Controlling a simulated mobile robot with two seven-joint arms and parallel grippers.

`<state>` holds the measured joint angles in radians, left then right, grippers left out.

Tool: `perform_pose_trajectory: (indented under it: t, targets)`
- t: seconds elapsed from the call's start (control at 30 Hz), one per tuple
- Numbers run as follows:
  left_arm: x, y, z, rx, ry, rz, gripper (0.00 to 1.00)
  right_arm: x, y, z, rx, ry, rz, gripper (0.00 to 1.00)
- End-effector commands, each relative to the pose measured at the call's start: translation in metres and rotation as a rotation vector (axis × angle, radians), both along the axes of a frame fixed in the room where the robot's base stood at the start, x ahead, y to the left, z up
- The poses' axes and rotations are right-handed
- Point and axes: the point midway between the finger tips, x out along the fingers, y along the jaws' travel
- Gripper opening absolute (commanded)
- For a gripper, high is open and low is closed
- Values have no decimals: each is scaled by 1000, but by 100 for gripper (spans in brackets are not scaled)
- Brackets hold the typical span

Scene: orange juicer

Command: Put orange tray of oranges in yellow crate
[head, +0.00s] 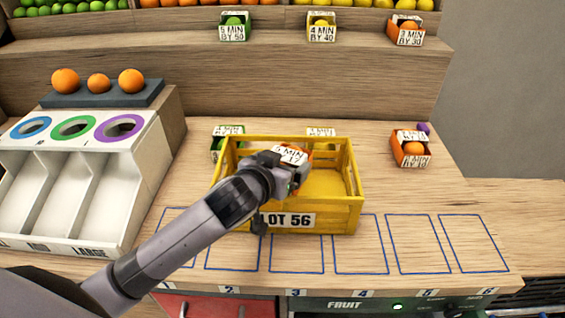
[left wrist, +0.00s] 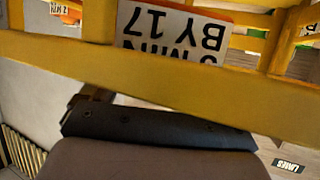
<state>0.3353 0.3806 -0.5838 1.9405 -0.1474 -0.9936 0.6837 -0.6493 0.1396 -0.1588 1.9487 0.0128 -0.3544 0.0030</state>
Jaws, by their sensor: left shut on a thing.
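The yellow crate (head: 345,217), labelled LOT 56, stands on the wooden counter, and its rail (left wrist: 150,75) crosses the left wrist view. My left gripper (head: 283,178) is over the crate, shut on an orange tray (head: 308,148) with a white card reading MIN and 17. In the left wrist view the tray's card (left wrist: 175,35) shows behind the crate's rail. My gripper hides much of the tray, and I cannot tell whether it touches the crate's floor. A second orange tray (head: 411,152) with an orange stands right of the crate. My right gripper is not in view.
A green tray (head: 216,150) and a yellow tray (head: 321,132) stand behind the crate. A white sorting box (head: 70,190) is at left, with oranges on its blue-grey ledge (head: 105,95). Several blue outlined slots (head: 418,243) along the counter's front right are empty.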

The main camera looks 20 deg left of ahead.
Motion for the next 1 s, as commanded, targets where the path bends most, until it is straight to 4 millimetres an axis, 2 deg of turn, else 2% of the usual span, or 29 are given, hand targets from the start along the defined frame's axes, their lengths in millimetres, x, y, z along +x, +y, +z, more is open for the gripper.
perform_pose_trajectory:
  t: [0.63, 0.67, 0.9, 1.0]
  targets:
    - [0, 0, -11, -1, -1, 1, 51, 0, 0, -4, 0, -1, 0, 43]
    - [0, 0, -12, 0, 2, 1, 99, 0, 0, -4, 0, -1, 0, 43]
    - [0, 0, -13, 1, 4, 1, 100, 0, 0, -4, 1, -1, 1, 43]
    - [0, 0, -7, 3, 3, 0, 100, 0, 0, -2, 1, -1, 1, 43]
